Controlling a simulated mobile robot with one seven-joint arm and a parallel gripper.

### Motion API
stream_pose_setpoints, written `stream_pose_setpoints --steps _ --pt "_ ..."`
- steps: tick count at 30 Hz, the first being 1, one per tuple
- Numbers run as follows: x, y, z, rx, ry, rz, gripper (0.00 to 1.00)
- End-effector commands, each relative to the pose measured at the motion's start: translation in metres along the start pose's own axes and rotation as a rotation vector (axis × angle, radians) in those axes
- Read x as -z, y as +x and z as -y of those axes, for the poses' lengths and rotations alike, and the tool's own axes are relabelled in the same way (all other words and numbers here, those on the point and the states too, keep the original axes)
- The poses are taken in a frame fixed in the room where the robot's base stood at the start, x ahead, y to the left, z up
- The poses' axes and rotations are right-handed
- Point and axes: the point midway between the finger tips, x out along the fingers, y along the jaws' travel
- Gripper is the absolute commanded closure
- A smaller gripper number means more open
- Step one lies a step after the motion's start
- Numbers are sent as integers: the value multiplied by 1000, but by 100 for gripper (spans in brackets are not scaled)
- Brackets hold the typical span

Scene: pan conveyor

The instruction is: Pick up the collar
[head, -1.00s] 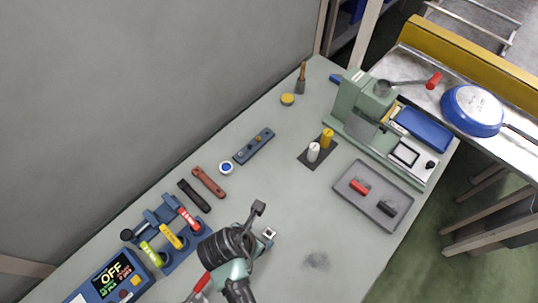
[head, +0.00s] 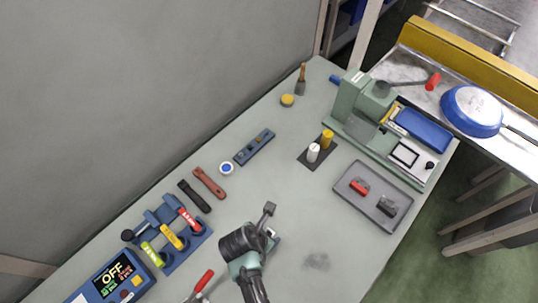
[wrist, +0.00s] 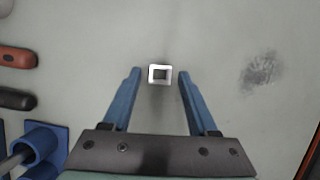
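The collar (wrist: 153,74) is a small square metal ring with a bright rim and a dark opening. It lies on the bench, and in the wrist view it shows between the two fingertips, apart from both. My gripper (wrist: 158,76) is open and empty, its blue fingers pointing down towards the bench on either side of the collar. In the head view my wrist and gripper (head: 252,240) cover most of the collar, and only a light bit of it (head: 271,232) shows.
A blue rack with red, yellow and green handled tools (head: 172,240) stands left of my gripper. Black and red-brown bars (head: 208,184) lie behind it. A grey tray (head: 355,199) with red and black parts and a green press (head: 362,105) stand right. Bench around the collar is clear.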

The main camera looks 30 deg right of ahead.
Motion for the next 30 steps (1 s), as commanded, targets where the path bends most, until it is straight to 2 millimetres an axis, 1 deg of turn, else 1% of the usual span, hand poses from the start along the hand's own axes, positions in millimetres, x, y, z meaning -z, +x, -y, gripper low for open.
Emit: stream_pose_setpoints --steps 1,9,18,22,26,30 --pt "0 0 0 0 0 0 52" --pt "0 0 0 0 0 0 100" --pt "0 0 0 0 0 0 100" --pt "-2 -4 0 -1 1 1 100" --pt "-6 -14 -1 -3 2 2 100" --pt "-14 -34 -1 -3 2 2 100"
